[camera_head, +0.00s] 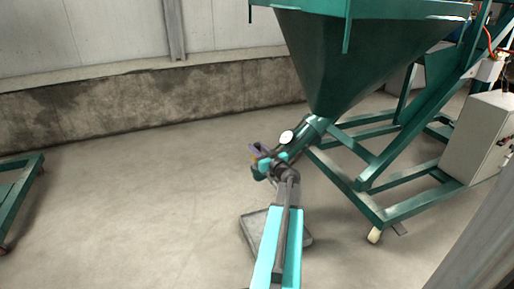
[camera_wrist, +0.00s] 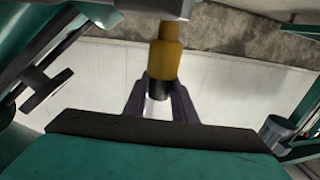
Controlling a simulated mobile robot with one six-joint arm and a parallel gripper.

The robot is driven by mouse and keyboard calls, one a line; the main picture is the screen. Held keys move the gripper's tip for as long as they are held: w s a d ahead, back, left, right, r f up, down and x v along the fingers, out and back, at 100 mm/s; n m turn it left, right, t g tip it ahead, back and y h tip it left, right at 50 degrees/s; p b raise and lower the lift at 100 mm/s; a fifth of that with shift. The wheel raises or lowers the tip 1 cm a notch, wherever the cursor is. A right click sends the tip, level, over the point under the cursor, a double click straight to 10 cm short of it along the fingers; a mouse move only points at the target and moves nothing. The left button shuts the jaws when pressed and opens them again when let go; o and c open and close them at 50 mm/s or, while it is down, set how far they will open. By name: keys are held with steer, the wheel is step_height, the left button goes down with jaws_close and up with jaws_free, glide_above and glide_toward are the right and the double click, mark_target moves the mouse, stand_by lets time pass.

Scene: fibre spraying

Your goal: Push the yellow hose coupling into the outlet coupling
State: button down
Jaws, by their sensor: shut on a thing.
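My gripper (camera_wrist: 159,90) is shut on the yellow hose coupling (camera_wrist: 165,55), gripping around its black lower part, with a pale hose end below. The coupling stands nearly upright in the wrist view. Its narrower top end meets the underside of a grey metal piece (camera_wrist: 150,8) at the top edge, which may be the outlet coupling. I cannot tell whether it is seated inside or only in front. In the head view my gripper (camera_head: 258,152) is at the lower end of the green outlet tube (camera_head: 312,133), with only a speck of yellow showing.
The green hopper (camera_head: 365,50) stands on a green frame (camera_head: 385,215) at right, beside a pale cabinet (camera_head: 485,138). A round white gauge (camera_head: 286,137) sits on the tube. A grey tray (camera_head: 255,226) lies on the floor below my arm.

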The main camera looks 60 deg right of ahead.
steer(key=shift+f, duration=0.6)
steer(key=c, duration=1.4)
jaws_free()
steer(key=shift+f, duration=0.1)
steer(key=shift+s, duration=0.1)
steer(key=shift+p+v, duration=2.05)
steer(key=shift+v, duration=4.8)
steer(key=shift+a, duration=0.1)
